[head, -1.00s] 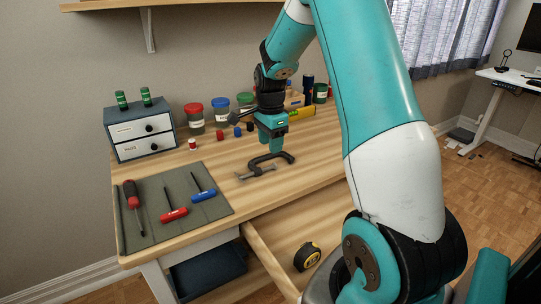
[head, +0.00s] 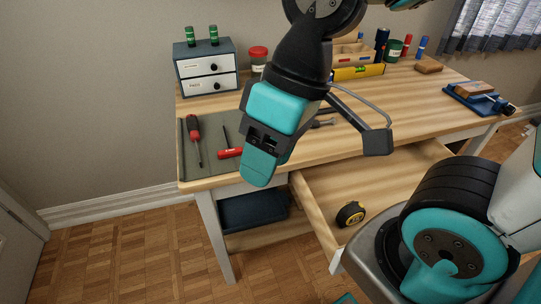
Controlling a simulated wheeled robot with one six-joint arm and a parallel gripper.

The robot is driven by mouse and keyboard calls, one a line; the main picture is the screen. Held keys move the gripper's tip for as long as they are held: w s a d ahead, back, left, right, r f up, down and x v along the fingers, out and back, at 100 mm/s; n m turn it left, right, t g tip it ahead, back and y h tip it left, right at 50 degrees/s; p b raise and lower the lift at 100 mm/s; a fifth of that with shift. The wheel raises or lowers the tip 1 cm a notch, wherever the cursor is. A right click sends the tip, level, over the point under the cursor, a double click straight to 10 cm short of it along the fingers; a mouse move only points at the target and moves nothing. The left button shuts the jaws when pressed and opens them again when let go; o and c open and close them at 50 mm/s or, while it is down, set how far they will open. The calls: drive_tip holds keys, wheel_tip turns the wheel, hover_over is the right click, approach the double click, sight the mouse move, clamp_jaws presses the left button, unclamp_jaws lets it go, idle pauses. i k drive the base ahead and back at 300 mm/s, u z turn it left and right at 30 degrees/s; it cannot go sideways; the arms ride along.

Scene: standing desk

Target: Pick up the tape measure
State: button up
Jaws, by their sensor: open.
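The tape measure (head: 351,214), black and yellow, lies in the open desk drawer (head: 385,187), near the drawer's front left corner. My gripper (head: 262,160) hangs in front of the desk's front edge, up and to the left of the tape measure and apart from it. Its teal fingers point down and hold nothing that I can see. One finger largely hides the other. Nothing covers the tape measure in the head view.
A grey mat (head: 190,159) with screwdrivers lies on the desk's left part. A small drawer cabinet (head: 206,66) stands behind it. A dark bin (head: 253,211) sits below the desktop. The drawer's bare floor around the tape measure is free.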

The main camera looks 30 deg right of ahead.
sight(353, 213)
drive_tip(key=z, duration=1.45)
drive_tip(key=k, duration=1)
drive_tip(key=u, duration=0.4)
drive_tip(key=i, duration=0.5)
drive_tip(key=z, duration=0.05)
